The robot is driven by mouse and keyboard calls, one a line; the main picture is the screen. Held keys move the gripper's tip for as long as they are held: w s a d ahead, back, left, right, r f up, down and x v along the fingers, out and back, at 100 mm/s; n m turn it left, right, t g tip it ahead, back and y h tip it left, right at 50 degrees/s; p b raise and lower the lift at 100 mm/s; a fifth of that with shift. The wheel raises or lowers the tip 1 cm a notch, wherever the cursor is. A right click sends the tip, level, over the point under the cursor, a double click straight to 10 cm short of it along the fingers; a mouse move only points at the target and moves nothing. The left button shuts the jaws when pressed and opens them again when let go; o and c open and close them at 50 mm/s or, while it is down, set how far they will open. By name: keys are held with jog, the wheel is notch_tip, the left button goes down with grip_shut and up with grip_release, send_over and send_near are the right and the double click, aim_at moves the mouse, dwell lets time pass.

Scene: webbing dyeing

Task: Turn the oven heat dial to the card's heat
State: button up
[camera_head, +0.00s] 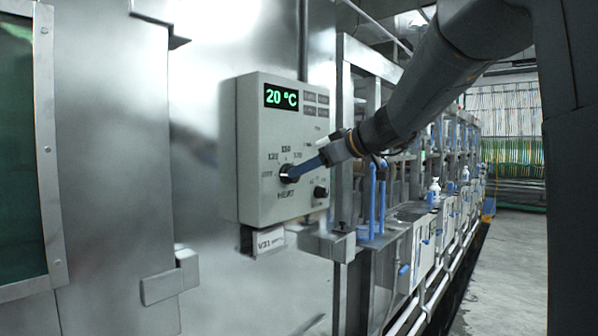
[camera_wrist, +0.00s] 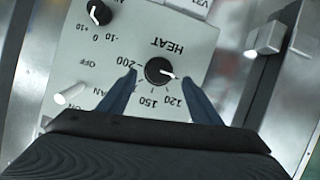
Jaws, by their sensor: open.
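The black heat dial (camera_head: 287,174) sits low on the grey control panel (camera_head: 256,130), whose green display reads 20 °C. In the wrist view the dial (camera_wrist: 158,69) appears upside down under the word HEAT, with 120, 150 and 200 around it. Its white pointer points right in that view, beside the 120 side. My gripper (camera_wrist: 158,77) is open, with one blue finger on each side of the dial. I cannot tell whether they touch it. A small white card (camera_head: 270,240) marked with V and digits hangs below the panel; I cannot read a heat on it.
A smaller black knob (camera_wrist: 98,12), marked -10, 0 and +10, is on the same panel. A pale switch lever (camera_wrist: 72,94) stands out near FAN and OFF. A metal door latch (camera_head: 170,280) protrudes at lower left. Blue-handled machinery lines the right, beside a clear floor.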

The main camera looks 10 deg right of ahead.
jog(key=shift+p+x, duration=0.75)
jog(key=shift+x, duration=1.55)
jog(key=shift+w+d, duration=0.1)
jog(key=c, duration=1)
jog(key=shift+c, duration=0.2)
jog(key=shift+f+b, duration=0.1)
jog(key=shift+b, duration=0.25)
jog(key=m+y+b, duration=0.2)
jog(key=m+b, duration=0.1)
jog(key=m, duration=0.1)
jog(key=m+g+y+b, duration=0.1)
jog(key=m+y+b, duration=0.1)
jog(key=m+b, duration=0.2)
jog(key=m+g+y+b, duration=0.1)
jog(key=m+y+b, duration=0.2)
jog(key=m, duration=0.1)
jog(key=shift+w+d+f+m, duration=0.2)
jog(key=shift+w+d+m, duration=0.05)
jog(key=shift+d+m, duration=0.1)
jog(key=shift+y, duration=0.3)
